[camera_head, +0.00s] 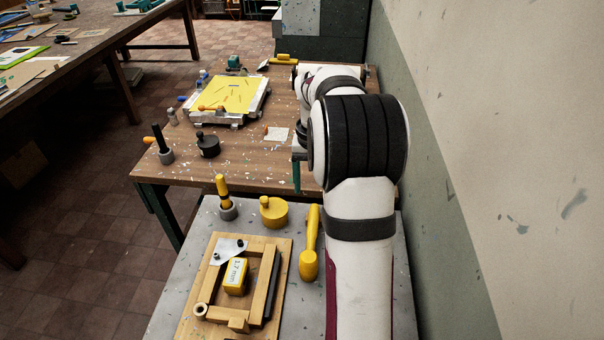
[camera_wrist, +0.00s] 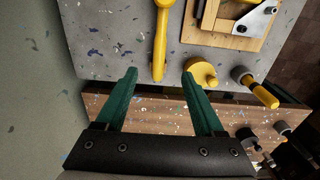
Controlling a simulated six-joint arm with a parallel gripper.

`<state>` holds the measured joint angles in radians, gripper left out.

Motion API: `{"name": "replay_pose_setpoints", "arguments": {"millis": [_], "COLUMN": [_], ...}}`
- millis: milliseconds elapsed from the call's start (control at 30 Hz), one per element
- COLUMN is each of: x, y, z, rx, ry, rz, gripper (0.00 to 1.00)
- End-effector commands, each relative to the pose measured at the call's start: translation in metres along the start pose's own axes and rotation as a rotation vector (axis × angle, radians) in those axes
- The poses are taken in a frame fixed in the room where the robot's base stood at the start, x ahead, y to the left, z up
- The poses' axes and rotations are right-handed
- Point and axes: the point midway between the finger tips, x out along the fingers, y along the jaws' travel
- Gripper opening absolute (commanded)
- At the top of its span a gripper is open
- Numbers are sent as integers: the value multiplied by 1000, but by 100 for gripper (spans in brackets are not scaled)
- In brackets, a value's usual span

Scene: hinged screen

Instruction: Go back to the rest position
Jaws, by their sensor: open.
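My gripper (camera_wrist: 160,100) shows in the wrist view with two green fingers spread apart and nothing between them. It is above the gap between the grey table and the wooden bench. In the head view my white arm reaches along the right side by the wall, and its bulk hides most of the gripper. A wooden hinged frame on a board (camera_head: 285,262) lies on the grey table, with a yellow block (camera_head: 236,277) marked "1.7 mm" inside it. The board also shows at the top of the wrist view (camera_wrist: 222,40).
A yellow mallet (camera_head: 309,245), a yellow round pot (camera_head: 273,212) and a yellow-handled tool in a grey holder (camera_head: 228,210) stand near the frame. On the wooden bench (camera_head: 245,173) are a yellow screen (camera_head: 228,94) and a black pot (camera_head: 208,147). A wall (camera_head: 500,150) bounds the right side.

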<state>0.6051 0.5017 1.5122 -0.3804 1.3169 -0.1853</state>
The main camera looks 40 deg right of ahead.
Motion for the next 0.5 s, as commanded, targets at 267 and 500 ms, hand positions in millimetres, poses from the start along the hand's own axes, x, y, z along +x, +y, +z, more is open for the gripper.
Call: {"name": "replay_pose_setpoints", "arguments": {"millis": [267,500], "x": [-28,-58], "y": [-34,-68], "z": [53,269], "rx": [-52,-223], "ry": [-6,-72], "rz": [-26,-102], "gripper": [70,70]}}
